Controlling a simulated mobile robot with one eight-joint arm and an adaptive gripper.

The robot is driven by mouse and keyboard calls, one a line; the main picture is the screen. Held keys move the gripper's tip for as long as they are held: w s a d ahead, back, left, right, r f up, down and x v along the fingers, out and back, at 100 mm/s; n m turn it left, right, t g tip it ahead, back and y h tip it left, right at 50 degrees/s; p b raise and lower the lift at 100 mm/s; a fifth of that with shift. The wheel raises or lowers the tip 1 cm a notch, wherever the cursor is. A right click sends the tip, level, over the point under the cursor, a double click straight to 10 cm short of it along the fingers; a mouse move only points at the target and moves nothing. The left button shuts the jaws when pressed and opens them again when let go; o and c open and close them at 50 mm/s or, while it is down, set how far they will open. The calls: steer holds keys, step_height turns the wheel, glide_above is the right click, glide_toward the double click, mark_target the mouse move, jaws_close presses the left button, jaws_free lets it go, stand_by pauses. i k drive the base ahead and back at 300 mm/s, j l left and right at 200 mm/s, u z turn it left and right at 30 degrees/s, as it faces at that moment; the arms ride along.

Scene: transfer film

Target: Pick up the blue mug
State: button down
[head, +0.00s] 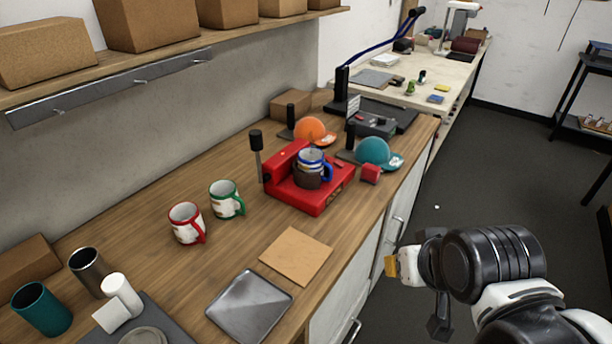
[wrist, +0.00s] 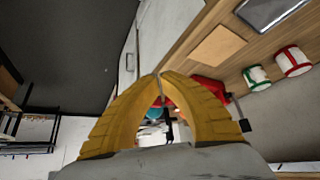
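The blue mug (head: 313,157), white with a blue rim and blue handle, sits upright in the red mug press (head: 307,198) on the wooden counter, with a dark band around its lower part. My gripper (head: 392,267) has yellow fingers and is off the counter's front side, to the right of and nearer than the press, apart from the mug. In the wrist view my gripper (wrist: 160,76) has its fingertips together with nothing seen between them. Part of the red press (wrist: 207,88) shows behind the fingers there; I cannot make out the blue mug in that view.
A red-handled mug (head: 186,223) and a green-handled mug (head: 226,199) stand left of the press. A brown square sheet (head: 296,256) and a metal tray (head: 249,305) lie in front. Orange (head: 310,130) and teal (head: 374,151) caps stand behind. The floor (head: 480,170) at right is clear.

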mark_target(311, 159)
steer(key=i+l+u, duration=0.1)
steer(key=u, duration=0.3)
steer(key=i+l+u, duration=0.1)
steer(key=u, duration=0.3)
steer(key=i+l+u, duration=0.15)
steer(key=u, duration=0.25)
steer(key=i+l+u, duration=0.1)
steer(key=l+u, duration=0.15)
steer(key=u, duration=0.15)
